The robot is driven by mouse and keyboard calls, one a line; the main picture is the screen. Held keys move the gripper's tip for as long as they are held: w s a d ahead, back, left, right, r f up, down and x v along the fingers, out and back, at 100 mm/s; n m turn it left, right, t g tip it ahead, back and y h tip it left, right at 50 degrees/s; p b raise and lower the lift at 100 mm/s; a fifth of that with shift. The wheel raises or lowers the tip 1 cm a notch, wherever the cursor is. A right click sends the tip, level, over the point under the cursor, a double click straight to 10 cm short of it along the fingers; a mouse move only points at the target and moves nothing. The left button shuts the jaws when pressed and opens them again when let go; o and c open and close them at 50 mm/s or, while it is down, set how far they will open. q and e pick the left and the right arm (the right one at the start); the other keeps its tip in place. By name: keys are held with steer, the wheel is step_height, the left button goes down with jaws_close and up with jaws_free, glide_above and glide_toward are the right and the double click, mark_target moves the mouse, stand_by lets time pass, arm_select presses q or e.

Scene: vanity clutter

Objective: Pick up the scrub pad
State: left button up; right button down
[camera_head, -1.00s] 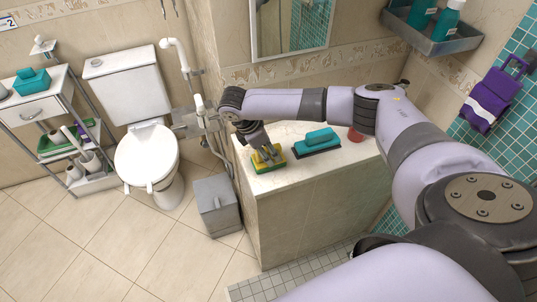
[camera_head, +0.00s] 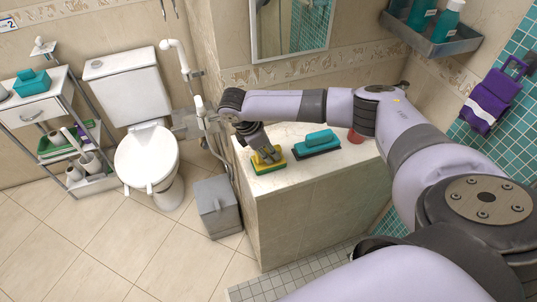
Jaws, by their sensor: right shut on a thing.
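The scrub pad (camera_head: 270,167), yellow on top with a green lower layer, is at the left part of the pale countertop (camera_head: 335,167). My right gripper (camera_head: 266,155) points down onto it, with its fingers shut on the pad. The fingers cover part of the pad's top. I cannot tell whether the pad is clear of the countertop. My left gripper is not in the picture.
A teal-handled brush (camera_head: 318,144) lies just right of the pad, and a red round item (camera_head: 356,135) is farther right, partly behind my arm. A grey bin (camera_head: 217,205) stands on the floor beside the counter. The toilet (camera_head: 146,155) is left.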

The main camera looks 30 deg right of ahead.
step_height(320, 180, up, 20)
steer(key=b, duration=0.1)
stand_by(0.4)
